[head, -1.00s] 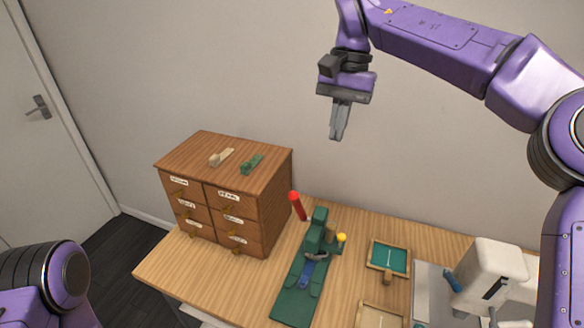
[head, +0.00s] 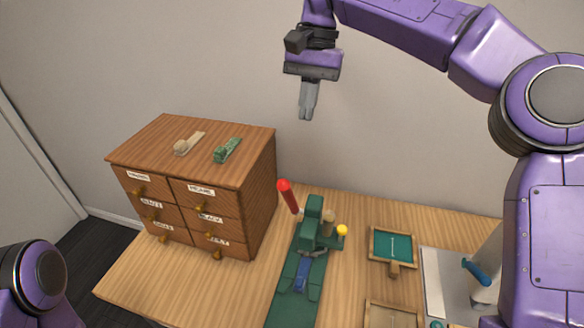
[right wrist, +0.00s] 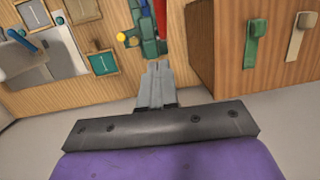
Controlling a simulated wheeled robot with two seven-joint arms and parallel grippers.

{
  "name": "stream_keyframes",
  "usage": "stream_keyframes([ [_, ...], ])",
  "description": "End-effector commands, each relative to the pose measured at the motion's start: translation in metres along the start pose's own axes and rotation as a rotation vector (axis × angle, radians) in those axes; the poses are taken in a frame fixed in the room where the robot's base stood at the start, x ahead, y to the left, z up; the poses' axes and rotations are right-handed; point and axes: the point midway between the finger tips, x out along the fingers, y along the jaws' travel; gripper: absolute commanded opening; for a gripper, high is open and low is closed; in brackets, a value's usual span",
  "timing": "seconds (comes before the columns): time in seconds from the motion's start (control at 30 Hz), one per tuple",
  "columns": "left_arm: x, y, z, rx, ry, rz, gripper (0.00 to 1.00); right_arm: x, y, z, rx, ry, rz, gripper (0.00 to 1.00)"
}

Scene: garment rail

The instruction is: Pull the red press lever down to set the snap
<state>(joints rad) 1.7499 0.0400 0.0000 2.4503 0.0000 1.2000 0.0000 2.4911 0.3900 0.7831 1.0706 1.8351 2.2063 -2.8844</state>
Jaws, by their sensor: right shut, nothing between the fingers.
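The red press lever (head: 288,196) sticks up, tilted, from the back left of the green press (head: 311,235) on the table. A yellow knob (head: 342,230) is on the press's right side. My right gripper (head: 307,117) is shut and empty, pointing down, well above and behind the lever in the head view. In the right wrist view, its fingers (right wrist: 157,72) are together, and the red lever (right wrist: 161,14) lies just beyond their tips in the picture, with no visible contact. Of my left arm only a rounded link shows at the lower left; its gripper is out of view.
A wooden drawer cabinet (head: 190,180) stands left of the press, with a beige strap (head: 188,144) and a green strap (head: 227,150) on top. A teal-lined tray (head: 393,248) and a grey plate with a blue handle (head: 476,272) are to the right. Open air surrounds the gripper.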

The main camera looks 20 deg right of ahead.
Motion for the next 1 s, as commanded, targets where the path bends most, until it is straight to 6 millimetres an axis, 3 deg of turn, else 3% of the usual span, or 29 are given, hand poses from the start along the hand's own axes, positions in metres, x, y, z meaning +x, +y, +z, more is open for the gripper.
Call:
stream_keyframes([
  [0.17, 0.01, 0.001, 0.004, 0.0, 0.0, 0.0, 0.0, 0.026, 0.002, -0.001, -0.001, -0.003, 0.002, 0.0],
  [0.53, 0.021, 0.002, 0.008, 0.0, 0.0, 0.0, 0.0, 0.104, 0.002, 0.0, 0.002, -0.003, 0.001, 0.0],
  [0.73, 0.019, 0.002, 0.008, 0.0, 0.0, 0.0, 0.0, 0.118, -0.004, 0.025, 0.0, 0.0, 0.001, 0.0],
  [1.0, 0.019, 0.002, 0.008, 0.0, 0.0, 0.0, 0.0, 0.124, -0.005, 0.031, 0.002, 0.0, 0.0, 0.0],
])
